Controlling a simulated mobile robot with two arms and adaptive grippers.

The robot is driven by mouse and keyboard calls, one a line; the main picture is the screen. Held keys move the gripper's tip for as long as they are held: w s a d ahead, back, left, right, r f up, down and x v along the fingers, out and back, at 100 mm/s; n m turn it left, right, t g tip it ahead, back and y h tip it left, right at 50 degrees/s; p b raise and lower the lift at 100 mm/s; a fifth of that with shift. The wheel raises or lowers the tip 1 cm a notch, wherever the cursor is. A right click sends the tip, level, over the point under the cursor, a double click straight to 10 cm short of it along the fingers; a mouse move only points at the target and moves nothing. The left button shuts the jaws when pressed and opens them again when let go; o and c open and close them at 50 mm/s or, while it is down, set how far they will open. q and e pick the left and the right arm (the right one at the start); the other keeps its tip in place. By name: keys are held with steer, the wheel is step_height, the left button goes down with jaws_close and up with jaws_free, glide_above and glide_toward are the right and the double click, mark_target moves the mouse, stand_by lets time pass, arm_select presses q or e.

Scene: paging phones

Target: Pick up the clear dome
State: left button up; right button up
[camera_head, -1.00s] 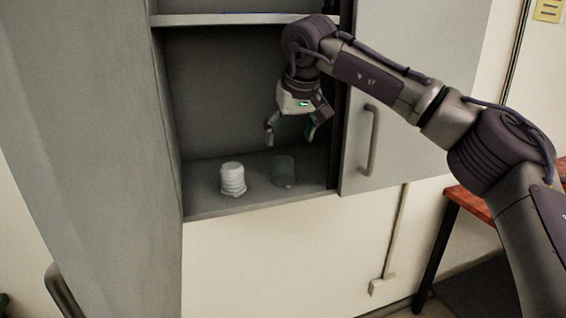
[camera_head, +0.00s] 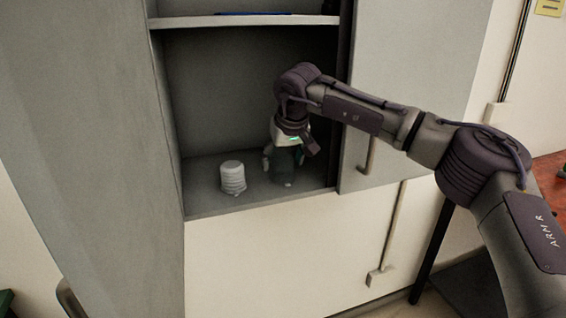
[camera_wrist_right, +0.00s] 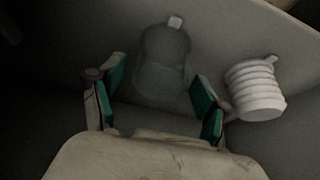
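The clear dome (camera_head: 286,166) stands on the cabinet's lower shelf, dark and see-through, to the right of a white ribbed object. In the right wrist view the dome (camera_wrist_right: 162,62) shows as a faint glassy shape with a small pale tab at its far end. My right gripper (camera_head: 284,162) is down at the dome, its fingers on either side of it. In the wrist view the right gripper (camera_wrist_right: 160,98) is open, and the dome lies between and beyond the fingertips, with gaps visible. My left gripper is not in view.
The white ribbed object (camera_head: 233,178) stands close to the left; in the wrist view this ribbed object (camera_wrist_right: 256,92) is just right of the right finger. An upper shelf (camera_head: 200,22) is above my arm. The open cabinet door (camera_head: 410,90) is on the right.

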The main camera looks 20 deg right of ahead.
steer(key=c, duration=0.9)
steer(key=shift+c, duration=0.2)
